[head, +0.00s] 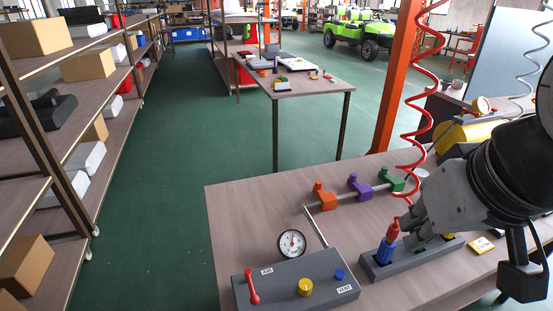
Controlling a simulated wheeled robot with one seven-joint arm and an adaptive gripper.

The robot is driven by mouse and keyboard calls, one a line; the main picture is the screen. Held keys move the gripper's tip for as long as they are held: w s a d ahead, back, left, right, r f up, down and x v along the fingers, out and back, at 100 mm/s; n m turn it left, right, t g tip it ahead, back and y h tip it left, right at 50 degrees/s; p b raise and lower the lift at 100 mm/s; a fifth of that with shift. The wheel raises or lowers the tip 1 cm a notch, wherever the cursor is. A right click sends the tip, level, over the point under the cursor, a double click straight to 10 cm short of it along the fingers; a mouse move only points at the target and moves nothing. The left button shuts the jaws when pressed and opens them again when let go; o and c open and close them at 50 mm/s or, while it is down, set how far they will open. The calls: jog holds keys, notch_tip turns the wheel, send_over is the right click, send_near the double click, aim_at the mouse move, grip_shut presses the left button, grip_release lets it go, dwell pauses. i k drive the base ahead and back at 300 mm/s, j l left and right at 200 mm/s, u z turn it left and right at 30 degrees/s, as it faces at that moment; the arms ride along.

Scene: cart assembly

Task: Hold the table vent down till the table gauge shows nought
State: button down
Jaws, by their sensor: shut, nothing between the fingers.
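The grey control box (285,290) sits at the front of the table. It carries a red lever (252,286) by the AIR label, a yellow knob (305,286) and a small blue button (339,274) by the VENT label. The round white table gauge (292,243) stands at the box's back edge; its needle is too small to read surely. My gripper (408,232) is shut and empty, right of and behind the box, close beside the red hose end (393,231). It is well apart from the blue button. I cannot tell whether it touches the hose end.
A grey rack (376,270) holds a blue fitting (385,250) under the coiled red hose (411,120). Orange (325,197), purple (359,186) and green (391,178) blocks sit on a bar behind. The table (240,215) is clear at left.

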aim_at(340, 274)
jog(key=l+u, duration=0.1)
jog(key=u, duration=0.7)
jog(key=l+u, duration=0.15)
jog(key=u, duration=0.2)
jog(key=k+l+u, duration=0.2)
jog(key=l+u, duration=0.15)
jog(key=l, duration=0.2)
jog(key=k+l+u, duration=0.35)
jog(key=l, duration=0.15)
jog(key=k+l+u, duration=0.35)
jog(key=k+l, duration=0.5)
jog(key=l, duration=0.15)
